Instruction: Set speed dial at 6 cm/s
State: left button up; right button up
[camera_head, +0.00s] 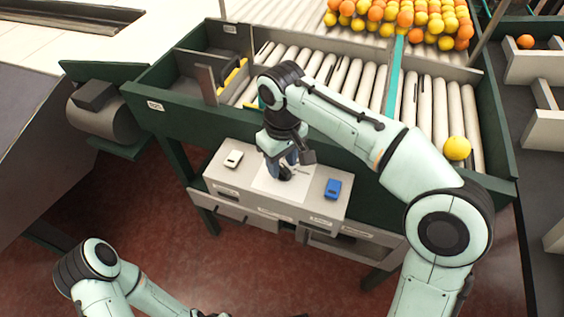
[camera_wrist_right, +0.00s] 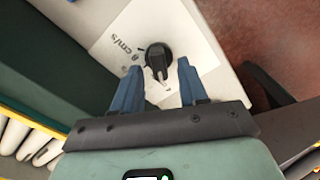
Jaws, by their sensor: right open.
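The speed dial (camera_wrist_right: 157,57) is a black round knob with a lighter pointer, on a white plate (camera_wrist_right: 182,35) printed with "cm/s" and a digit that looks like 8. In the head view the white plate (camera_head: 267,187) lies on a grey control box (camera_head: 222,180), and my right gripper (camera_head: 287,163) is over it, hiding most of the dial. In the wrist view my right gripper (camera_wrist_right: 158,68) is open, its blue fingers on either side of the dial's pointer end. I cannot tell whether they touch it.
A white switch (camera_head: 233,158) and a blue switch (camera_head: 332,189) flank the plate. Open red floor lies in front.

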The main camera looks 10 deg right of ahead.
grip_shut()
pick_arm(q)
jog(key=shift+w+r, duration=0.15)
jog(key=shift+r, duration=0.1)
pick_arm(e)
jog(key=shift+m, duration=0.3)
jog(key=shift+d+m+p, duration=0.1)
jog(key=shift+m+p, duration=0.5)
jog(key=shift+m, duration=0.4)
jog(key=m+p, duration=0.1)
jog(key=m, duration=0.1)
jog(key=shift+d+m, duration=0.1)
jog(key=shift+m, duration=0.2)
jog(key=m, duration=0.3)
jog(key=shift+d, duration=0.15)
pick_arm(q)
jog(key=shift+w+r+p, duration=0.25)
jog(key=shift+w+r, duration=0.3)
jog(key=shift+r, duration=0.3)
jog(key=shift+w+r+p, duration=0.2)
jog(key=shift+w+r, duration=0.3)
jog(key=shift+r, duration=0.3)
pick_arm(e)
jog(key=shift+m, duration=1.7)
jog(key=shift+d+f, duration=0.1)
